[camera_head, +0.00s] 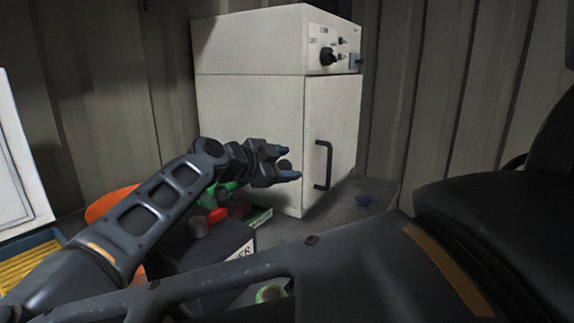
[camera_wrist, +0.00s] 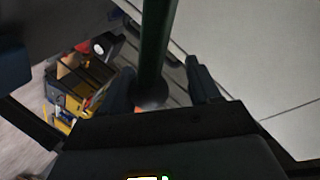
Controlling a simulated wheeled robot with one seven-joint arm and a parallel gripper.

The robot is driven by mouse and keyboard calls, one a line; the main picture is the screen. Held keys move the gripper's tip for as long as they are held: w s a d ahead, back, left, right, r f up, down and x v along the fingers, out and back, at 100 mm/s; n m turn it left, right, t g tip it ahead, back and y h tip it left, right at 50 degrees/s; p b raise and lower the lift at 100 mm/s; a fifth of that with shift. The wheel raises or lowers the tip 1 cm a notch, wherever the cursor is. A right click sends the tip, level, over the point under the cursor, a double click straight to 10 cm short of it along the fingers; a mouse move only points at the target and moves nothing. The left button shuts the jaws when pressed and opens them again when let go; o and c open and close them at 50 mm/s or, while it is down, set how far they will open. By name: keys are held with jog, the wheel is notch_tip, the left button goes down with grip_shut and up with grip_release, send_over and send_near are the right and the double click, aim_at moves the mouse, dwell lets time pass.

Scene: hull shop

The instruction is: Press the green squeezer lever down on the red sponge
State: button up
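My gripper (camera_head: 287,163) is in front of the white cabinet in the head view, its blue-tipped fingers apart. A dark round knob shows between the fingers. In the wrist view my gripper (camera_wrist: 162,86) has a dark green bar, apparently the squeezer lever (camera_wrist: 157,42), between its fingers. The bar ends in a round knob near the left finger, with a gap to the right finger. Green parts of the squeezer (camera_head: 258,217) show below my arm. A red piece, likely the sponge (camera_head: 217,214), is beside them, mostly hidden by my arm. I cannot tell whether the lever touches it.
The white cabinet (camera_head: 250,120) with a dark handle stands right behind my gripper. A dark labelled box (camera_head: 215,250) and an orange round thing (camera_head: 112,203) lie under and beside my arm.

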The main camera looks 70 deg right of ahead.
jog(key=b+v, duration=0.1)
jog(key=v, duration=0.6)
jog(key=shift+f, duration=0.1)
dwell(0.4)
